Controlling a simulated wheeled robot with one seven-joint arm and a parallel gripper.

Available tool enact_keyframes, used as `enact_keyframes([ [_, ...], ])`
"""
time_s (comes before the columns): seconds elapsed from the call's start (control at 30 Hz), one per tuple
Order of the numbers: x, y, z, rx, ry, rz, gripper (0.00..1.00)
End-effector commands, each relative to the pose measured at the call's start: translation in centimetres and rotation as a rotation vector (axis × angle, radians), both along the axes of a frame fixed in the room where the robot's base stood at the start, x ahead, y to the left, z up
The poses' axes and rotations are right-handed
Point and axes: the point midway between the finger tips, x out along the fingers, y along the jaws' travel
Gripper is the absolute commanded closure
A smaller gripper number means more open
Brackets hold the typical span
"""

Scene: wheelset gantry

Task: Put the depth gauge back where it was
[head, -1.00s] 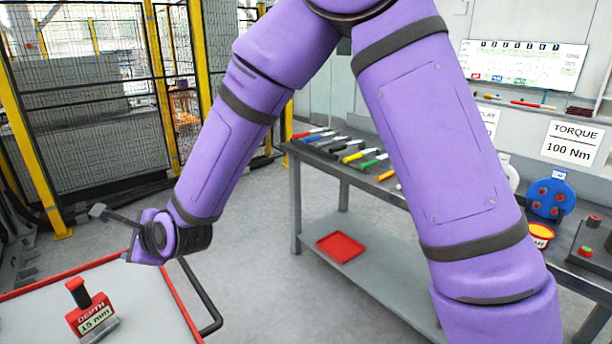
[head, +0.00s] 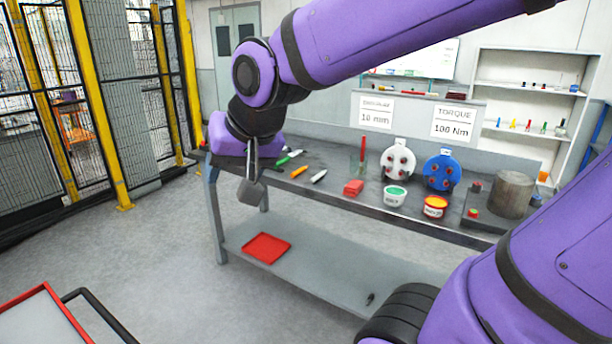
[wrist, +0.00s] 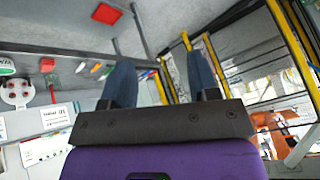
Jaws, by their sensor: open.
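The depth gauge cannot be made out in either current view. The red-rimmed cart (head: 62,318) shows only its corner at the lower left of the head view, and no gauge is on that part. My gripper (head: 251,188) hangs in front of the left end of the workbench, seen from the side. In the wrist view my gripper (wrist: 162,75) has its two fingers wide apart, with nothing between them.
The grey workbench (head: 335,276) holds several coloured-handled tools, a red block (head: 353,187), a green-topped tub (head: 395,196), a red-yellow tub (head: 435,207) and a blue disc (head: 442,171). A red tray (head: 267,247) lies on its lower shelf. Fencing (head: 105,90) stands left; floor between is clear.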

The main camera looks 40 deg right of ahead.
Motion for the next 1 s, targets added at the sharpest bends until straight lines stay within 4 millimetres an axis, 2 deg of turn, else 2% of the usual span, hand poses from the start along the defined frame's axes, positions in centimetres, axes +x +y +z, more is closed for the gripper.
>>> enact_keyframes([
  [0.03, -1.8, -1.3, 0.4, -0.039, 0.01, 0.028, 0.45],
  [0.2, -7.1, -4.5, 0.7, -0.157, 0.07, 0.146, 0.45],
  [0.33, -9.5, -5.6, 0.6, -0.203, 0.101, 0.208, 0.45],
  [0.5, -10.5, -6.1, 0.4, -0.221, 0.118, 0.237, 0.45],
  [0.97, -10.5, -6.1, 0.4, -0.221, 0.118, 0.237, 0.45],
  [1.0, -10.5, -6.0, 0.4, -0.221, 0.118, 0.237, 0.47],
])
